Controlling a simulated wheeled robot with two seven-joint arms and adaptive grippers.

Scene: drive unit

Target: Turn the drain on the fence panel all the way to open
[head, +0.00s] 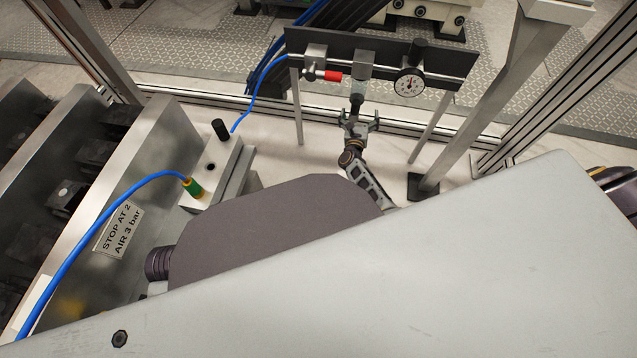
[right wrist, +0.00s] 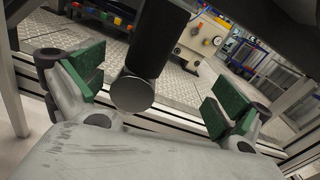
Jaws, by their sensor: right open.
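The fence panel (head: 385,58) is a dark plate on metal posts at the back of the head view. A grey block with a dark lower part, likely the drain (head: 356,97), hangs under its middle. My right gripper (head: 357,118) is open just below, pointing up at it. In the right wrist view a dark round-ended cylinder (right wrist: 140,72) reaches down between the green pads of the right gripper (right wrist: 157,90). It stands nearer the left pad, and both pads look clear of it. The drain's markings are not readable. My left gripper is out of view.
On the panel are a red-handled valve (head: 331,76) with a blue hose, and a round gauge (head: 408,83) with a black knob. A block with a black lever (head: 220,129) and green fitting (head: 191,187) stands at left. A metal post (head: 478,95) rises at right.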

